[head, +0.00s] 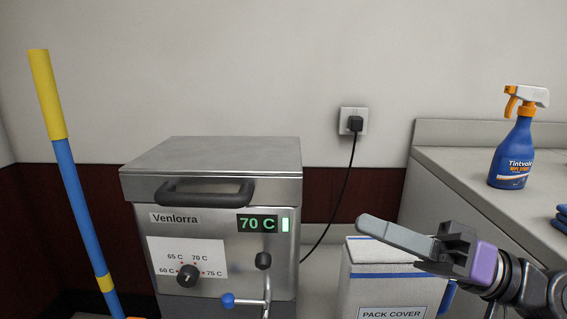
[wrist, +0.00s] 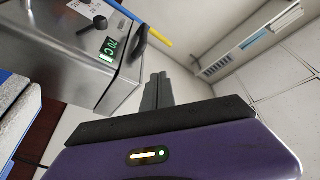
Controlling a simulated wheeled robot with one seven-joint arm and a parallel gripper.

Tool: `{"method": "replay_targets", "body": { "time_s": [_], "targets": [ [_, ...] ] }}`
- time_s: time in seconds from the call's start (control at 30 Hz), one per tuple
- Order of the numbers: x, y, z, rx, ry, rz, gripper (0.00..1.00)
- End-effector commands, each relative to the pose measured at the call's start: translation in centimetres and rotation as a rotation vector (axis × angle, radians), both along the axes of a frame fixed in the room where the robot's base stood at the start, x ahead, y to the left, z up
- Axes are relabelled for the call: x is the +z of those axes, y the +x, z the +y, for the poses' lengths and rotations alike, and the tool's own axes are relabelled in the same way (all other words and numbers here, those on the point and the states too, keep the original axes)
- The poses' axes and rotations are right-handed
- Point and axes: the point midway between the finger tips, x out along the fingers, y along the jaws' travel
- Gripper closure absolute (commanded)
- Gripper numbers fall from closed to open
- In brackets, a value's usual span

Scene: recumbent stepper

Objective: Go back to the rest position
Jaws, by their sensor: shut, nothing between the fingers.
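My gripper (head: 397,236) is at the right in the head view, its grey fingers together and empty, pointing left. It is in front of and above a white box labelled "PACK COVER" (head: 386,294). The machine also shows in the wrist view (wrist: 75,60).
A blue and yellow pole (head: 72,180) leans left of the machine. A counter (head: 470,185) at the right holds a blue spray bottle (head: 511,155) and blue cloth (head: 562,217). A black cord (head: 340,190) runs from the wall socket (head: 353,121) behind the machine.

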Motion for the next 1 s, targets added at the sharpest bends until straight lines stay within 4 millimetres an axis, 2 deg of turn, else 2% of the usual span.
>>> {"method": "replay_targets", "body": {
  "time_s": [0.17, 0.33, 0.47, 0.57, 0.67, 0.8, 1.0],
  "targets": [
    [-2.7, 0.8, 0.2, -0.068, 0.008, 0.058, 1.00],
    [-6.7, 1.7, 0.3, -0.168, 0.014, 0.136, 1.00],
    [-11.2, 2.1, 0.2, -0.279, 0.007, 0.214, 1.00],
    [-15.9, 1.7, -0.1, -0.394, -0.013, 0.287, 1.00],
    [-20.6, 0.7, -0.8, -0.517, -0.047, 0.349, 1.00],
    [-26.5, -1.8, -2.0, -0.679, -0.115, 0.413, 1.00],
    [-32.8, -7.3, -4.0, -0.878, -0.248, 0.452, 1.00]
  ]
}}
